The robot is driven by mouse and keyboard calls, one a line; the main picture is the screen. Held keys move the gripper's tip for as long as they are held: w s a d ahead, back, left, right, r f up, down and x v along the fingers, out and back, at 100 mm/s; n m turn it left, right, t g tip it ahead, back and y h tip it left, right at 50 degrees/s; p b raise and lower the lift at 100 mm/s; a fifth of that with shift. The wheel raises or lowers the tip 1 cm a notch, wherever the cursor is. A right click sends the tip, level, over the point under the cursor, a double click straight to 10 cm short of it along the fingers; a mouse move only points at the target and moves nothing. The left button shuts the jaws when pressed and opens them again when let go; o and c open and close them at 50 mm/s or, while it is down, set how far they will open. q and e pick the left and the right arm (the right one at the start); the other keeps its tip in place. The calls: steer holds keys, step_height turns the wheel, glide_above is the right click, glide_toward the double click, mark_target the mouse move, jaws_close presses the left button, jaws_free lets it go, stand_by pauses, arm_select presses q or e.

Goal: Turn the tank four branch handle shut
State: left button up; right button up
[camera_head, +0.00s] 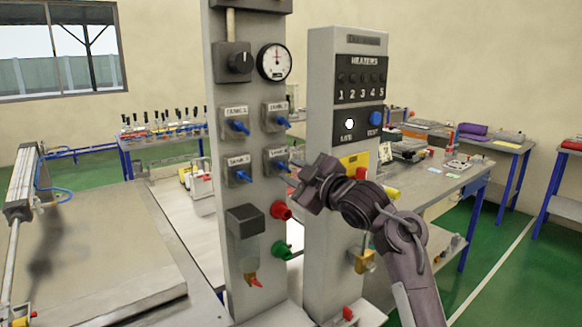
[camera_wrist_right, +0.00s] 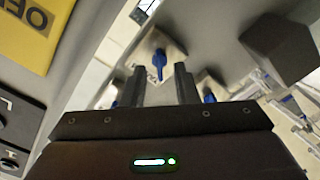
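Four small plates with blue handles sit on the grey column. The lower right one, which I take as tank four by its place, has its blue handle (camera_head: 284,168) pointing right and slightly down; its label is too blurred to read surely. My right gripper (camera_head: 300,185) is just right of and below this handle. In the right wrist view, a blue handle (camera_wrist_right: 158,64), probably the same one, shows ahead in the gap between the two fingers of my gripper (camera_wrist_right: 160,78). The fingers are apart, with nothing clearly between them. My left gripper is out of view.
The other blue handles, upper left (camera_head: 238,126), upper right (camera_head: 281,121) and lower left (camera_head: 242,176), are close by. A red knob (camera_head: 281,210) and a black box (camera_head: 245,220) sit below. The heaters panel (camera_head: 361,80) stands close on the right.

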steer(key=shift+w+a, duration=0.4)
steer(key=shift+w, duration=0.15)
jaws_close()
